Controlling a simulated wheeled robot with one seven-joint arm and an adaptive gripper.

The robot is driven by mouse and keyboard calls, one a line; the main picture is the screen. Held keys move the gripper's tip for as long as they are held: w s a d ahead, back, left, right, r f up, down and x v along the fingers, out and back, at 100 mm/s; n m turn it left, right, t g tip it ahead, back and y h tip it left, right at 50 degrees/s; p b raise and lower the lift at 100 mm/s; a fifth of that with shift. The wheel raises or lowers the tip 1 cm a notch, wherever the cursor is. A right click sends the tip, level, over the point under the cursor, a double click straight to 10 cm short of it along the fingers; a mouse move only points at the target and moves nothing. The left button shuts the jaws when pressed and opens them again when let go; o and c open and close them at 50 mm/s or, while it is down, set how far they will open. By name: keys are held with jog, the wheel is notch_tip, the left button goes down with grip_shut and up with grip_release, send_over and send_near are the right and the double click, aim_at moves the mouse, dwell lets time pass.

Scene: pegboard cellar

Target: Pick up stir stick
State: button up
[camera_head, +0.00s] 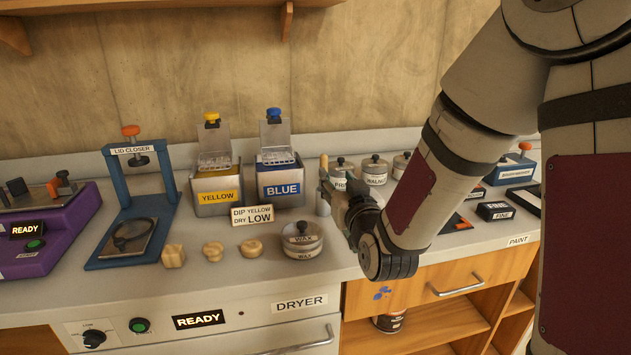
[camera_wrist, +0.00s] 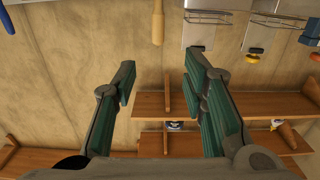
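A light wooden stick (camera_head: 324,166), which looks like the stir stick, stands upright just left of my gripper in the head view. A pale grey holder (camera_head: 323,206) shows below it. The stick also shows in the wrist view (camera_wrist: 158,22), at the top edge, beyond the gap between my fingertips and apart from them. My gripper (camera_wrist: 158,75) is open and empty, its green-padded fingers spread wide. In the head view, my gripper (camera_head: 345,197) is low over the counter, partly hidden by its own wrist.
Yellow (camera_head: 216,190) and blue (camera_head: 281,182) dip boxes stand left of the stick. A wax tin (camera_head: 303,241) is in front. Labelled tins (camera_head: 375,171) stand behind my gripper. A blue lid closer (camera_head: 130,200) is farther left. Wall shelves (camera_wrist: 225,104) show in the wrist view.

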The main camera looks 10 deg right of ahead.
aim_at(325, 158)
jog(key=w, duration=1.3)
jog(key=shift+w+d+r, duration=0.1)
jog(key=shift+w+d, duration=0.05)
jog(key=shift+w, duration=0.15)
jog(key=shift+c, duration=0.3)
jog(key=c, duration=0.9)
